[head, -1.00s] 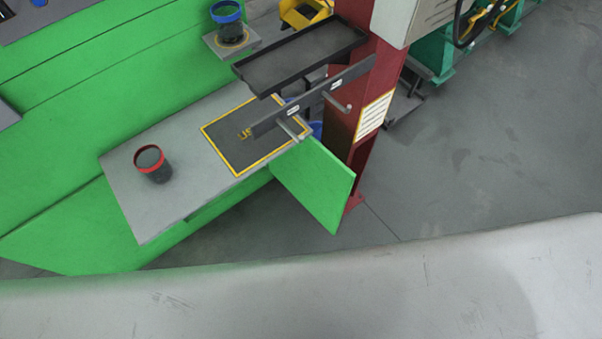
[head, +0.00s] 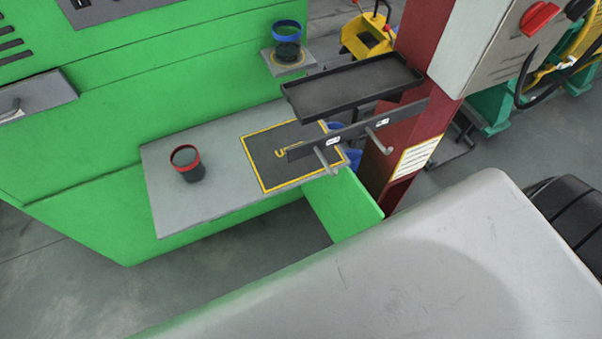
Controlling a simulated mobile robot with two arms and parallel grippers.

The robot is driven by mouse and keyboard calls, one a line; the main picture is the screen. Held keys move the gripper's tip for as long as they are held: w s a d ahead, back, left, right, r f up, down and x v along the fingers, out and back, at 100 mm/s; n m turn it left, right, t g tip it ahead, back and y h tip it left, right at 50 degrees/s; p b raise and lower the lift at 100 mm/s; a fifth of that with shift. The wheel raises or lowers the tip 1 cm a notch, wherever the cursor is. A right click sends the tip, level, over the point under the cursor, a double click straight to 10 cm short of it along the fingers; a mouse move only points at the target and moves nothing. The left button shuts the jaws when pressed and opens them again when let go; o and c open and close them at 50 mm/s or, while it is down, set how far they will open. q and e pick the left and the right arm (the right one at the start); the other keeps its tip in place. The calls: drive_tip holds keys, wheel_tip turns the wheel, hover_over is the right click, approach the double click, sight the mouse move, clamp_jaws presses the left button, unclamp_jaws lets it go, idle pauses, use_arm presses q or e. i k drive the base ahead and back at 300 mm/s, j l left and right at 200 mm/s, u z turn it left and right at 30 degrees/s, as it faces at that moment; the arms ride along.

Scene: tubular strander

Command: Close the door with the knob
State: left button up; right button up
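A green door panel (head: 343,207) stands out from the green machine cabinet (head: 120,215), below the right end of the grey work shelf (head: 218,203). It looks swung open, with a dark gap to its left. Its lower part is hidden behind a large pale surface close to the camera. I see no knob on the part of the door that shows. Neither of my grippers is in view.
A red-rimmed cup (head: 187,163) and a yellow-bordered mat (head: 262,172) are on the shelf. A black tray (head: 350,86) and a hook rail (head: 350,131) overhang the door beside a red post (head: 400,150). A blue-rimmed cup (head: 287,42) stands behind.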

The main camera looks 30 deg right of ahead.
sight(341, 203)
drive_tip(key=l+u, duration=0.2)
drive_tip(key=l, duration=0.3)
drive_tip(key=l+u, duration=0.2)
drive_tip(key=l, duration=0.25)
drive_tip(key=k+l+u, duration=0.2)
drive_tip(key=l, duration=0.25)
drive_tip(key=k+l+u, duration=0.2)
drive_tip(key=l, duration=0.25)
drive_tip(key=l+u, duration=0.2)
drive_tip(key=l, duration=0.25)
drive_tip(key=k+l, duration=0.1)
drive_tip(key=l, duration=0.2)
drive_tip(key=k+l, duration=0.15)
drive_tip(key=l, duration=0.15)
drive_tip(key=k+l, duration=0.1)
drive_tip(key=l, duration=0.2)
drive_tip(key=k+l+u, duration=0.1)
drive_tip(key=l, duration=0.25)
drive_tip(key=k+l+u, duration=0.15)
drive_tip(key=k+l, duration=0.05)
drive_tip(key=l, duration=0.1)
